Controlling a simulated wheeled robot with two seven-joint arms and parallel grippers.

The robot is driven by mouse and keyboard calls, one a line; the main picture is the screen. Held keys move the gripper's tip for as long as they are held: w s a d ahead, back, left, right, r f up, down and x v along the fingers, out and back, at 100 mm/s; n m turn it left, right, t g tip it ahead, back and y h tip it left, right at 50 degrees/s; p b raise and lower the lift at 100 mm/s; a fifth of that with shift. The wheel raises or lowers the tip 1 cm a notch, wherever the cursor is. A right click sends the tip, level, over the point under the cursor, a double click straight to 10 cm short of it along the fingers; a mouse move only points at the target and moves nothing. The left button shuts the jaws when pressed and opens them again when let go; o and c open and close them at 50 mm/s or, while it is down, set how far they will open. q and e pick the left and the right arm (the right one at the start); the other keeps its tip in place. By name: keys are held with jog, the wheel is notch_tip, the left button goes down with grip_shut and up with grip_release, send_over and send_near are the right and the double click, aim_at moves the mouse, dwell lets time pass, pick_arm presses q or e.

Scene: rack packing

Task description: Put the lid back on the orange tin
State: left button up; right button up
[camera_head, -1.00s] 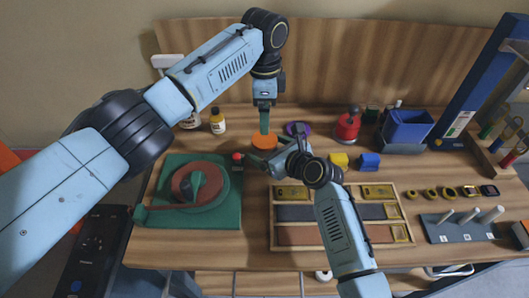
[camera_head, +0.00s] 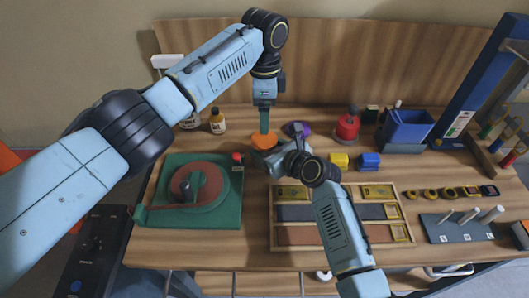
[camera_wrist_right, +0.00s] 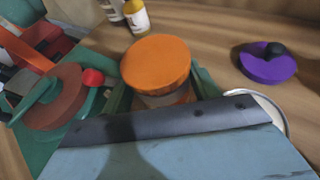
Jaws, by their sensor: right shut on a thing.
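The orange tin (camera_wrist_right: 165,98) stands on the table, with an orange disc-shaped top (camera_wrist_right: 156,62) over its paler body. The orange top also shows in the head view (camera_head: 264,141). My right gripper (camera_wrist_right: 162,92) is shut on the tin's body, a green finger on each side below the orange top. My left gripper (camera_head: 264,118) points down in line with the orange top in the head view. I cannot tell its height or whether it touches. A purple disc with a dark knob (camera_wrist_right: 268,64) lies apart, to the right of the tin.
A green board with a reddish round part (camera_head: 210,215) lies left. Two bottles (camera_head: 217,122) stand behind the tin. A compartment tray (camera_head: 272,240) is in front. A red pot (camera_head: 347,127), yellow block (camera_head: 339,160), blue block (camera_head: 369,161) and blue bin (camera_head: 408,126) are right.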

aim_at(265, 139)
pick_arm(q)
jog(key=n, duration=0.5)
jog(key=shift+d+r, duration=0.15)
jog(key=shift+d, duration=0.05)
jog(key=m, duration=3.2)
jog(key=shift+a+f, duration=0.2)
jog(key=shift+f, duration=4)
